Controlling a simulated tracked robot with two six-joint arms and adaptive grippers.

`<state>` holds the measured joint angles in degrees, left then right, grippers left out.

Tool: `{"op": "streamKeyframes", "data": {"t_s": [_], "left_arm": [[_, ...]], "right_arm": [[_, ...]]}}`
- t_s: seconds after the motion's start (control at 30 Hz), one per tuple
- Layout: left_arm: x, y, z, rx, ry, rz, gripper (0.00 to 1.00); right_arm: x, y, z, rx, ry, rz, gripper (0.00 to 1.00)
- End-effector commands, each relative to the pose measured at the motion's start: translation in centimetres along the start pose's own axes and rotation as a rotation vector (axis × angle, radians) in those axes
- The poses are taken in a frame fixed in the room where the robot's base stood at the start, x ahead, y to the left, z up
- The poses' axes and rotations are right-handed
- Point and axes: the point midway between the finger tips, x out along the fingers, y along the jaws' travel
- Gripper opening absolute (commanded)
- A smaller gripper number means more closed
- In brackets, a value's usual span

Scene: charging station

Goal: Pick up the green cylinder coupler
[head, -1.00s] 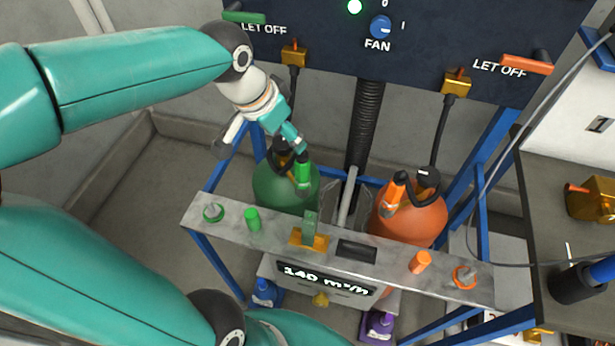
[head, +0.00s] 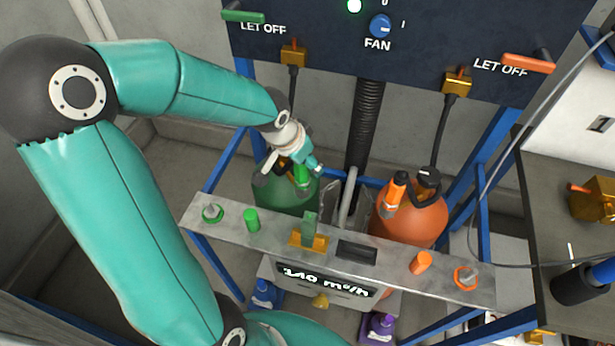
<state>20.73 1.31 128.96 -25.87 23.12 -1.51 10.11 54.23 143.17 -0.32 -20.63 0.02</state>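The green cylinder coupler (head: 301,175) is a small bright green piece on top of the dark green gas cylinder (head: 285,197), behind the metal shelf. My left gripper (head: 293,168) is right over it, with its fingers apart and the coupler showing between or just behind them. I cannot tell whether a finger touches it. The gripper hides part of the coupler and the cylinder's top. My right gripper is not in view.
The metal shelf (head: 375,262) holds a green cap (head: 251,220) and an orange cap (head: 421,263). An orange cylinder (head: 412,222) with its coupler (head: 396,190) stands to the right. A black ribbed hose (head: 364,130) and blue frame posts flank the space.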

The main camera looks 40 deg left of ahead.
Motion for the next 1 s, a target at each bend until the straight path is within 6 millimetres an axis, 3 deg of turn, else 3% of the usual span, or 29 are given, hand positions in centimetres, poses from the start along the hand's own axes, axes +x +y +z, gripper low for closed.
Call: {"op": "streamKeyframes", "data": {"t_s": [0.3, 0.67, 1.0], "left_arm": [[0.60, 0.00, 0.01, 0.000, 0.000, 0.000, 0.60], [0.57, -0.02, 0.02, 0.000, 0.000, 0.000, 0.00], [0.47, -0.05, -0.05, -0.001, 0.002, -0.001, 0.00]], "right_arm": [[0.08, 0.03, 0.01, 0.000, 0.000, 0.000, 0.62], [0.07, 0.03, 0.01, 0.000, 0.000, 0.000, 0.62], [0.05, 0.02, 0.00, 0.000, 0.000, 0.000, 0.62]]}}
